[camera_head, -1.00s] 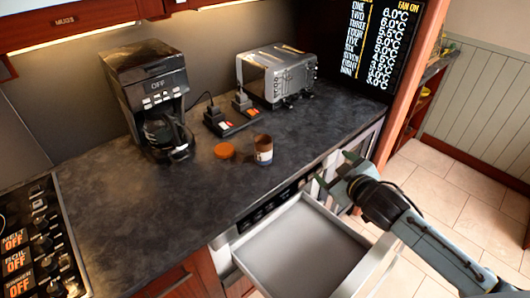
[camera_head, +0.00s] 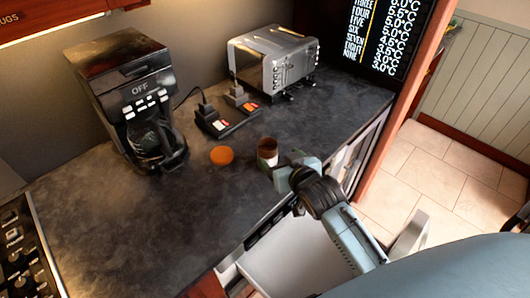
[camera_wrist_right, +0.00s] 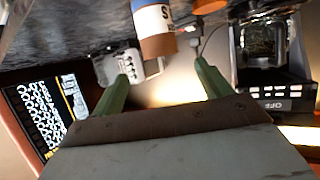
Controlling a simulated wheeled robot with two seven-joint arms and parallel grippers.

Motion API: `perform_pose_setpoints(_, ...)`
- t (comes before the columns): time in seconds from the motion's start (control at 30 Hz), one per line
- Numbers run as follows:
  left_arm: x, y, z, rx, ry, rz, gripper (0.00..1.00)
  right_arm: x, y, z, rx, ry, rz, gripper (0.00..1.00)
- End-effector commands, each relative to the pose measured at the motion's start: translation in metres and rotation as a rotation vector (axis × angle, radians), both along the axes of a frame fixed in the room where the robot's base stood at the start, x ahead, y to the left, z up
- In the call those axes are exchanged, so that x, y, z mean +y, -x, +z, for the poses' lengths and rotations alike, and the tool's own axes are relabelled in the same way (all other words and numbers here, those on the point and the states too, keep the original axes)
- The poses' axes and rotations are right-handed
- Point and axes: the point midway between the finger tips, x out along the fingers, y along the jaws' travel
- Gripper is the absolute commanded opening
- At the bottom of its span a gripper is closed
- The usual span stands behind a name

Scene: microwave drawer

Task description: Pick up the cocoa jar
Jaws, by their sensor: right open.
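My right gripper (camera_head: 284,172) is just in front of the jar, near the counter's front edge. In the right wrist view its two green fingers (camera_wrist_right: 160,80) are apart, and the jar (camera_wrist_right: 155,28) shows between and beyond them. The lower part of the jar is partly hidden by the gripper in the head view. My left gripper is not in view.
A coffee maker (camera_head: 125,95) stands at the left back and a toaster (camera_head: 273,62) at the back. A power strip with plugs (camera_head: 228,119) lies behind the jar. An open drawer (camera_head: 290,262) juts out below the counter. The counter's front left is clear.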

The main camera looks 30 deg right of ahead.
Motion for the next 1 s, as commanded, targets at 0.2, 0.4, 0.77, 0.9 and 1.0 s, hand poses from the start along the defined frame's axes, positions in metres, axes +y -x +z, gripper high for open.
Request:
perform_pose_setpoints(0.2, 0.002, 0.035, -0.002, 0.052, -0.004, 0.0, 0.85, -0.002, -0.035, -0.014, 0.0, 0.001, 0.0, 0.77)
perform_pose_setpoints(0.4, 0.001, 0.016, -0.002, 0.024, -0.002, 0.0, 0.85, -0.003, -0.047, -0.019, 0.0, 0.002, 0.001, 0.77)
perform_pose_setpoints(0.77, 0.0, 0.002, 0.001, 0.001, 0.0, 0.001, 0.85, -0.004, -0.081, -0.034, -0.001, 0.002, 0.001, 0.77)
perform_pose_setpoints(0.9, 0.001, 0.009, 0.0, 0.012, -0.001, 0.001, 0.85, -0.005, -0.091, -0.04, 0.001, 0.002, 0.001, 0.77)
perform_pose_setpoints(1.0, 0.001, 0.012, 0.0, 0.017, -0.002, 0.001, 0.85, -0.005, -0.093, -0.041, 0.0, 0.002, 0.001, 0.77)
